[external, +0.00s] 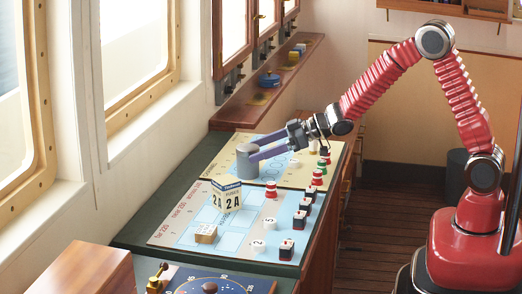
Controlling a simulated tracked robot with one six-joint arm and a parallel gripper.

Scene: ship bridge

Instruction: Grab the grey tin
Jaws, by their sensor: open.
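The grey tin (247,163) is a short upright cylinder on the far left part of the chart board. My gripper (255,153) is low over the board, its long purple-grey fingers reaching left to the tin. The fingertips are at the tin's right side, level with its upper part. The jaws are open. One finger partly covers the tin's edge, and I cannot tell whether either finger touches it.
A fuse box (227,196) marked 2A and a small wooden block (206,233) stand nearer on the board (185,228). Several red, green, black and white pieces line its right side. A window ledge (232,112) runs behind. A blue dial panel (245,286) lies in front.

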